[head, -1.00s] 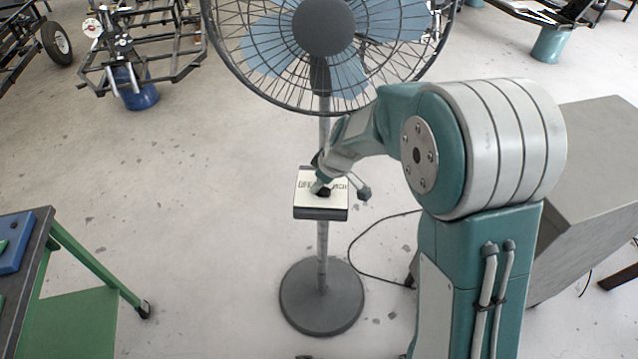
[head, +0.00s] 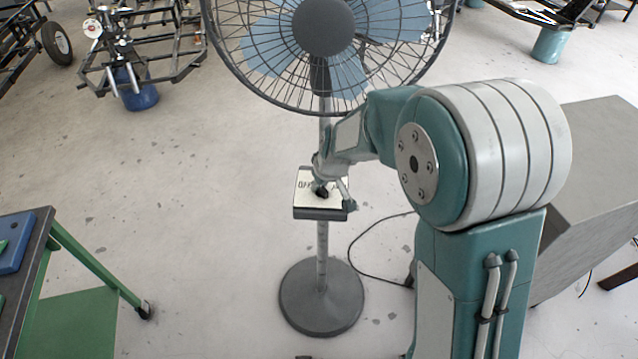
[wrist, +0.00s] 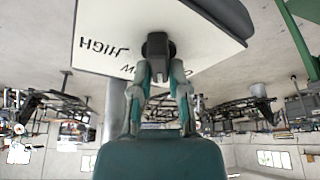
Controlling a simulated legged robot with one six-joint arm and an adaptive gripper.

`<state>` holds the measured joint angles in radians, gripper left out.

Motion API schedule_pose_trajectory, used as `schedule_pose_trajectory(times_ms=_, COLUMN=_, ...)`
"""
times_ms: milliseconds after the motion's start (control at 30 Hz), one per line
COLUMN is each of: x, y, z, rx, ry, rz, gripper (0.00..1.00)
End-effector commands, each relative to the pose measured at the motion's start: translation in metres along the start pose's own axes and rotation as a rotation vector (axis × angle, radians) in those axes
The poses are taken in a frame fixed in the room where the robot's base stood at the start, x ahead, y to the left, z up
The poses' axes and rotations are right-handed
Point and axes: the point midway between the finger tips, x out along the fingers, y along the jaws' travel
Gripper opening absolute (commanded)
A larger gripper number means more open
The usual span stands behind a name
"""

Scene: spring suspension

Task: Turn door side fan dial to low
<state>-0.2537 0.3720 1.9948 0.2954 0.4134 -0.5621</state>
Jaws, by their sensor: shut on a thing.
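The fan's control box (head: 308,209) sits on the stand pole below the fan (head: 322,28), its white top marked "OFF" at the left in the head view. A black dial (head: 321,192) stands on that face. In the wrist view the dial (wrist: 157,44) points up out of my gripper (wrist: 160,72), whose two fingers are closed on its lower part. "HIGH" reads upside down left of it; the other labels are partly covered by the fingers. In the head view my gripper (head: 332,190) comes in from the upper right and hides part of the box's lettering.
The fan's round base (head: 321,297) stands on the floor, with a cable (head: 378,238) running right. A green bench (head: 75,300) is at lower left and a grey box (head: 590,190) at right. Frames on blue stands are behind. The floor left of the fan is clear.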

Motion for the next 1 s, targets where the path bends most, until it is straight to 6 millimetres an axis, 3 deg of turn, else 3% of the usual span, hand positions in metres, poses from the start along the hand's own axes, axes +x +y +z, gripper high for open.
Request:
schedule_pose_trajectory(times_ms=600, x=0.0011, y=0.0011, z=0.0022, rx=0.389, ry=-0.006, rz=0.162, gripper=0.0)
schedule_pose_trajectory(times_ms=1000, x=0.0011, y=0.0022, z=0.0029, rx=0.549, ry=-0.007, rz=0.228, gripper=0.0)
